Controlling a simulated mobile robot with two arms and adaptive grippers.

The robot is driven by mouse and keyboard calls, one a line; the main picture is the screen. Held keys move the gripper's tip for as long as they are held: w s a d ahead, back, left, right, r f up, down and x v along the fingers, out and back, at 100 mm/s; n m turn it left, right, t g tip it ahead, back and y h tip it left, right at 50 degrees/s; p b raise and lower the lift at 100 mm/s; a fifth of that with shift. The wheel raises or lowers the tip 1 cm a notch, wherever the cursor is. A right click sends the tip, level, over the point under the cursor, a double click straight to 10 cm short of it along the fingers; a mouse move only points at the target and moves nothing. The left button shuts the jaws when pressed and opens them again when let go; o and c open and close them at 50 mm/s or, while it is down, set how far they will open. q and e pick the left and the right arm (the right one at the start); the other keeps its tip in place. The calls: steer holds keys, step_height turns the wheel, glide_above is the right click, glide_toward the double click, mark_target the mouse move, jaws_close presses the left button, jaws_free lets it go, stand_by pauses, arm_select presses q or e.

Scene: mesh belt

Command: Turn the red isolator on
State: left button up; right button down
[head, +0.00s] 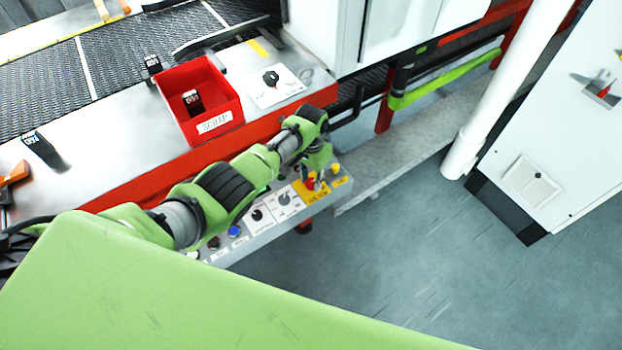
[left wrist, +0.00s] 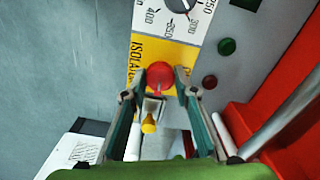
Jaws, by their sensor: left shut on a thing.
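The red isolator (head: 310,184) is a round red knob on a yellow label plate at the right part of the control panel, partly hidden by my gripper in the head view. In the left wrist view the red isolator (left wrist: 159,72) sits between the fingertips, on the yellow plate (left wrist: 181,57) lettered ISOLATOR. My left gripper (head: 319,172) reaches down to the knob from above; in the left wrist view my left gripper (left wrist: 161,82) has one finger on each side of it and is shut on it. The knob's on or off position cannot be read. My right gripper is out of view.
A yellow knob (head: 335,168) stands close beside the isolator. Dials (head: 284,198) and a blue button (head: 234,231) line the panel to the left. A red scrap bin (head: 230,118) sits on the bench behind. The floor (head: 400,260) in front is clear.

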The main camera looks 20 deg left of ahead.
mark_target(311, 182)
arm_select(q)
steer(key=shift+m, duration=0.7)
steer(key=o, duration=1.1)
steer(key=shift+r, duration=0.1)
step_height(311, 182, up, 12)
steer(key=shift+f, duration=0.1)
